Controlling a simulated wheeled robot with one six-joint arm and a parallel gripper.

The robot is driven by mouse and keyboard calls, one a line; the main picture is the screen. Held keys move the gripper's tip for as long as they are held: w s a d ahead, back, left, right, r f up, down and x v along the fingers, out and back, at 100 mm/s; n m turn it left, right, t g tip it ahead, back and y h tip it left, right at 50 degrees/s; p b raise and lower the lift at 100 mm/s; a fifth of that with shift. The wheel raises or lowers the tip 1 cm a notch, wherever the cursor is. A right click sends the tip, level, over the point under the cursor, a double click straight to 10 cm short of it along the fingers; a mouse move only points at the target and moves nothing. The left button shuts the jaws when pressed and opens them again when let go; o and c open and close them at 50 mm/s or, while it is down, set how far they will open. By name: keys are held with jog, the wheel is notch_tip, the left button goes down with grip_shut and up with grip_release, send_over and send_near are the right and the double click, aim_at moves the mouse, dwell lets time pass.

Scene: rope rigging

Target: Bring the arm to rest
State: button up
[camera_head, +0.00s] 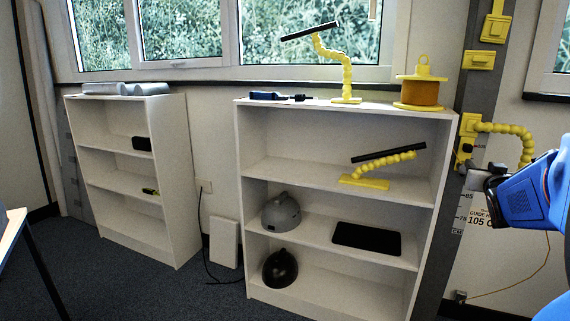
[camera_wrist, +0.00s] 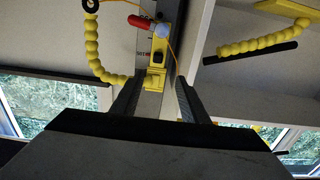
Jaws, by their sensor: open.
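My gripper (camera_wrist: 157,92) is open in the wrist view, its two dark fingers apart with nothing seen between them. Beyond the fingers is a grey post with a yellow bracket (camera_wrist: 155,78). My blue arm comes in from the right edge of the head view, its gripper end (camera_head: 482,178) in front of or close to the post (camera_head: 478,90). I cannot tell whether it touches anything there. A yellow beaded arm (camera_head: 505,128) curves out from the post just above my gripper; it also shows in the wrist view (camera_wrist: 93,45).
A red piece (camera_wrist: 140,22) and a thin orange cord are by the post. A white shelf unit (camera_head: 241,175) left of the post carries a yellow spool (camera_head: 424,67), a beaded stand (camera_head: 346,75) and a black tablet (camera_head: 366,238). Carpet (camera_head: 130,285) in front is clear.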

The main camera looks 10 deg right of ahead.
jog(key=s+a+f+n+g+y, duration=0.15)
jog(key=s+a+f, duration=0.35)
jog(key=a, duration=0.5)
jog(key=s+a+f+n+g+y, duration=0.1)
jog(key=s+a+f+g+y, duration=0.3)
jog(key=a, duration=0.6)
jog(key=s+a+f+n+g+y, duration=0.1)
jog(key=s+a+f+g+y, duration=0.1)
jog(key=s+a+f, duration=0.6)
jog(key=s+a+f+n+g+y, duration=0.2)
jog(key=s+a+f+n, duration=0.1)
jog(key=s+a, duration=0.5)
jog(key=shift+s+a+f+g, duration=0.15)
jog(key=shift+a+f+g, duration=0.25)
jog(key=shift+a, duration=0.55)
